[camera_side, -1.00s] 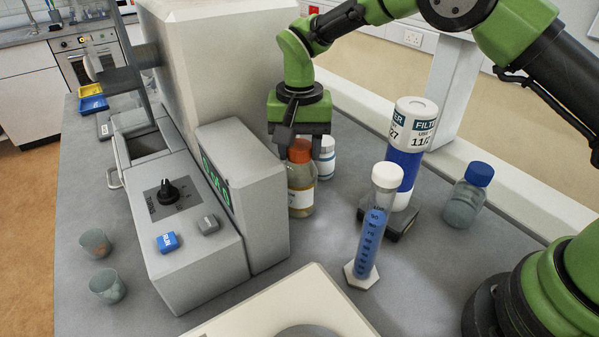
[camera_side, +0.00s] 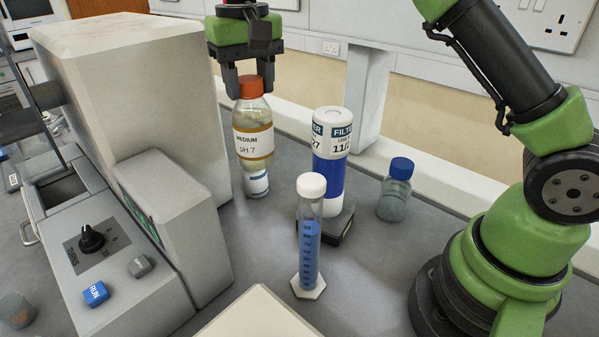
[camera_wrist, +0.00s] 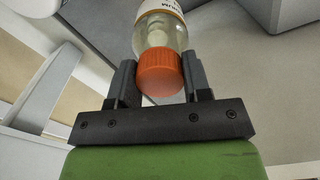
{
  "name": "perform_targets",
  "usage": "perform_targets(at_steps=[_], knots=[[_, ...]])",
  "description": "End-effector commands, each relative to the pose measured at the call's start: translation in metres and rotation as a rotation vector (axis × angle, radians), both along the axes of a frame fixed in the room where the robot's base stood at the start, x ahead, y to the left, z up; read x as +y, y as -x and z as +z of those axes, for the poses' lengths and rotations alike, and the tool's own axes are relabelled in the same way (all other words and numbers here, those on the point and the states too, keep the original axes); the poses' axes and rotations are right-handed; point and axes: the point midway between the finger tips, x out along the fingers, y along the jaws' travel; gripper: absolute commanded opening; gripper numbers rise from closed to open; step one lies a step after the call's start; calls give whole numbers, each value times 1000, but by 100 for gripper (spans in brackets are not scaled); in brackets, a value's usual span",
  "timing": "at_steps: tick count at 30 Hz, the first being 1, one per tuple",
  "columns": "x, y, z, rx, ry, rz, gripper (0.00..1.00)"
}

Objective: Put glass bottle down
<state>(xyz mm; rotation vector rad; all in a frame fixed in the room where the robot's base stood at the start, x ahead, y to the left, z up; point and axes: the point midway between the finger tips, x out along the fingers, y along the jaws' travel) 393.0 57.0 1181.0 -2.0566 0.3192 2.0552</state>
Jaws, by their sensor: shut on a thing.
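The glass bottle (camera_side: 253,145) has an orange cap, amber liquid and a white label reading MEDIUM pH 7. My gripper (camera_side: 251,90) is shut on its orange cap from above. The bottle hangs upright and looks raised off the bench, in front of a small white bottle (camera_side: 257,183) that it mostly hides. In the wrist view the orange cap (camera_wrist: 159,73) sits between the two dark fingers, with the bottle's body beyond it.
A grey machine (camera_side: 165,215) with a knob and a blue RUN button stands at left. A blue-and-white filter cylinder (camera_side: 329,160), a measuring cylinder with blue liquid (camera_side: 310,240) and a blue-capped bottle (camera_side: 396,188) stand to the right. Some grey bench (camera_side: 245,240) in front is clear.

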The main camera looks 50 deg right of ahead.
Motion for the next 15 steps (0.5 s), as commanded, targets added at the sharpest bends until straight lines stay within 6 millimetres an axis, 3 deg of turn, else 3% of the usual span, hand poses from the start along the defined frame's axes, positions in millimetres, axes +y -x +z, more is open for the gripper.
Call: perform_targets(at_steps=[9, 15], knots=[[-58, 13, 25, -2, 0, 196, 0], [-101, 4, 6, 1, 0, -24, 0]])
